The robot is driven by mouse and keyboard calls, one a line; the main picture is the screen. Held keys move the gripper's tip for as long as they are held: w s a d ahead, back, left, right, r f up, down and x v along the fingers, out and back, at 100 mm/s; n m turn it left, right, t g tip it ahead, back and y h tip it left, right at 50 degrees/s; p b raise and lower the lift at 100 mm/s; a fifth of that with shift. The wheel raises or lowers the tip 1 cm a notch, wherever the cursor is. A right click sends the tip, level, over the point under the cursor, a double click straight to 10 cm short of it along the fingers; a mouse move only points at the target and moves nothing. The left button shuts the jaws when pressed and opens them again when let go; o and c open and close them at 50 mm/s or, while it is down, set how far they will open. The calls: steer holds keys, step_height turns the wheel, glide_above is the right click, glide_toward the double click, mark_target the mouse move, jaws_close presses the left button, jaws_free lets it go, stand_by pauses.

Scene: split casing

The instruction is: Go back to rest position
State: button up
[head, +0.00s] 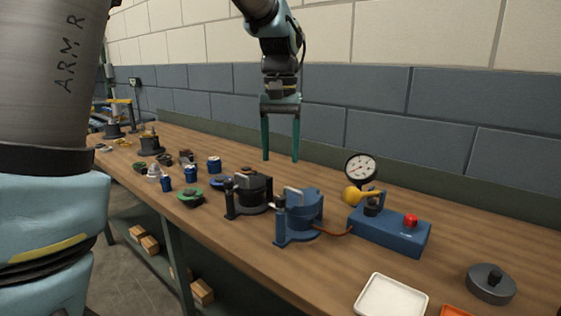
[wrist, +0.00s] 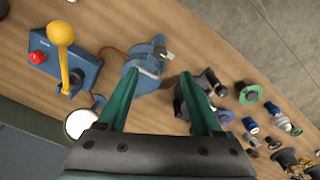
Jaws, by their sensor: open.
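My gripper (head: 281,158) hangs above the back of the workbench (head: 462,237) in the head view. Its two green fingers point down, spread apart with nothing between them. In the wrist view my gripper (wrist: 160,80) also shows open and empty over the bench. Below and in front of it stand a black clamp-like fixture (head: 251,194) and a blue one (head: 304,217), both apart from the fingers. The blue fixture (wrist: 140,75) lies near the left finger in the wrist view.
A blue box (head: 388,232) with a red button, yellow-knobbed lever and gauge (head: 361,168) stands right. A white tray (head: 391,297) and grey round weight (head: 490,283) are at the front right. Several small blue and green parts (head: 190,197) lie left. A wall (head: 360,95) rises behind.

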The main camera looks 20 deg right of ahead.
stand_by(0.4)
steer(key=w+a+f+n, duration=0.1)
steer(key=a+f, duration=0.2)
steer(key=a, duration=0.4)
steer(key=w+a+f+n, duration=0.1)
steer(key=w+a+f, duration=0.1)
steer(key=a+f, duration=0.35)
steer(key=s+a+f+n, duration=0.1)
steer(key=s+a+f, duration=0.2)
steer(key=a, duration=0.6)
steer(key=s+a+f+n+t, duration=0.1)
steer(key=s+a, duration=0.3)
steer(key=a, duration=0.4)
steer(key=shift+a+f+n+t, duration=0.3)
steer(key=shift+a+f+n, duration=0.1)
steer(key=shift+f+n, duration=0.4)
steer(key=shift+f, duration=0.1)
steer(key=shift+c, duration=0.4)
